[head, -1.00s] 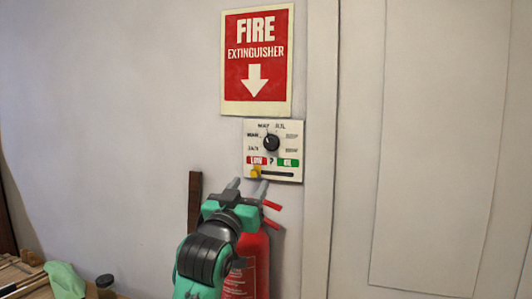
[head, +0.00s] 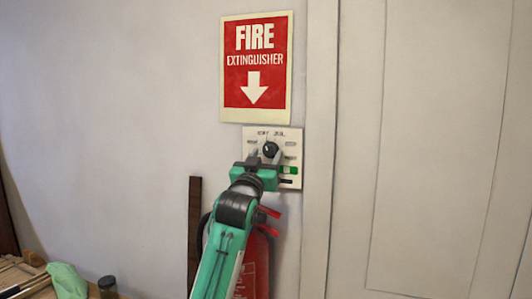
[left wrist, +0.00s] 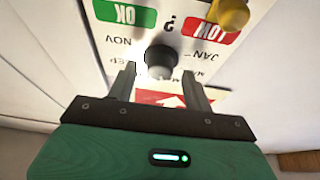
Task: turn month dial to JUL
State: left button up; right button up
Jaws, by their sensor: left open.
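The month dial is a black round knob (head: 270,149) on a white panel (head: 293,141) on the wall, with month labels around it. The label at its top right reads like JUL; its pointer is too small to read. My left gripper (head: 266,156) is open in front of the panel, its fingertips close to the knob. In the left wrist view the panel appears upside down, and the knob (left wrist: 160,61) lies between the two spread fingers (left wrist: 160,86), near their tips. I cannot tell if they touch it. My right gripper is not in view.
A red fire extinguisher (head: 253,262) is below the panel beside my left arm. A fire extinguisher sign (head: 256,68) hangs above. A yellow slider (left wrist: 230,14) and red LOW (left wrist: 211,31) and green OK (left wrist: 125,14) labels sit on the panel. A door frame (head: 320,200) rises at right.

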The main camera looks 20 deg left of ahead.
pick_arm(q)
jog(key=shift+w+r, duration=0.15)
jog(key=shift+w, duration=0.2)
jog(key=shift+c, duration=0.4)
jog(key=c, duration=0.9)
jog(key=shift+m, duration=0.3)
